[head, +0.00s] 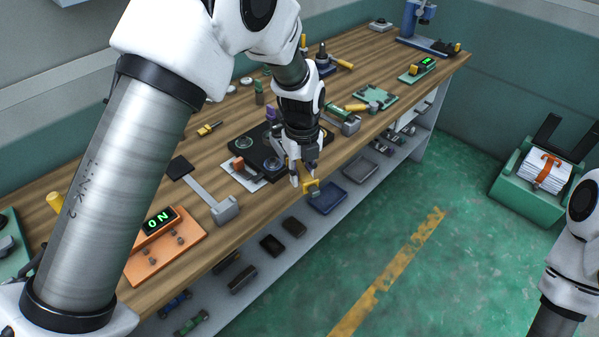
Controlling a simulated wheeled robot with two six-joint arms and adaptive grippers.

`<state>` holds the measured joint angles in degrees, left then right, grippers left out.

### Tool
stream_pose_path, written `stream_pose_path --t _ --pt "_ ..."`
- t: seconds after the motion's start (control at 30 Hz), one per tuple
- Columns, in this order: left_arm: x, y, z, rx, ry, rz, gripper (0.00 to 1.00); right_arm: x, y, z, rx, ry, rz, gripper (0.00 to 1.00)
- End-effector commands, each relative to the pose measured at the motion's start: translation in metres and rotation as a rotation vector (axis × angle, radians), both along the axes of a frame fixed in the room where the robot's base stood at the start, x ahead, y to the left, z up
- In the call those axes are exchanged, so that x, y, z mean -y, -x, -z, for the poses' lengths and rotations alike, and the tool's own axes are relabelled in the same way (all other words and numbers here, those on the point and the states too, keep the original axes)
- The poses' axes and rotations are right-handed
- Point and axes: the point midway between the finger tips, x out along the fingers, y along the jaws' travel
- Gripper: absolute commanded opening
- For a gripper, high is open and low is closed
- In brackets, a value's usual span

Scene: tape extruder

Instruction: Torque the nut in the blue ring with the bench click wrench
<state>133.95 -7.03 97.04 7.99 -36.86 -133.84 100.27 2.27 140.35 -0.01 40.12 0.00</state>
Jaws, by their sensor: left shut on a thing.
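My left gripper (304,177) reaches down at the front edge of the bench, in the middle of the view. It is shut on a yellow piece (311,188), which shows at and below the fingertips. The fingers hide much of it, so I cannot tell whether it is the click wrench. A black plate with round metal parts (268,160) lies on the bench just left of and behind the gripper. I cannot make out the blue ring or its nut. My right arm shows at the right edge, with its gripper out of frame.
The wooden bench (232,184) runs from lower left to upper right. An orange box with an "ON" display (160,240) and a grey clamp (222,208) sit left of the gripper. Below is a shelf with trays (328,197). The green floor (440,270) in front is clear.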

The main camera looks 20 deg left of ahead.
Motion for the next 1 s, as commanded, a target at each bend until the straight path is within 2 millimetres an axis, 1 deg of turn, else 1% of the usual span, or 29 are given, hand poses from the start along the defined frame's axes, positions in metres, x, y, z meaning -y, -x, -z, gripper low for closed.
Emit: stream_pose_path --t 0.07,0.1,0.13,0.4,0.53,0.7,1.0 --pt "0.000 0.000 -0.003 0.001 -0.001 0.000 0.00 0.000 0.000 -0.006 0.000 0.000 0.000 0.40" --pt "0.000 0.000 -0.001 0.001 -0.001 0.000 0.00 0.000 0.000 -0.007 0.000 0.000 0.000 0.40" --pt "0.000 0.000 0.004 0.001 -0.001 0.000 0.00 0.000 0.000 -0.002 0.000 0.000 0.000 0.40" --pt "0.000 0.000 0.034 0.001 -0.001 0.000 0.00 0.000 0.000 0.012 -0.001 0.000 0.000 0.40" --pt "0.000 0.000 0.045 0.002 -0.001 0.000 0.00 0.000 0.000 0.016 -0.001 0.000 0.000 0.40" --pt "0.000 0.000 0.050 0.003 0.000 0.000 0.00 0.000 0.000 0.017 -0.001 0.000 0.000 0.40" --pt "0.000 0.000 0.049 0.002 -0.001 0.000 0.00 0.000 0.000 0.016 -0.001 0.000 0.000 0.40"
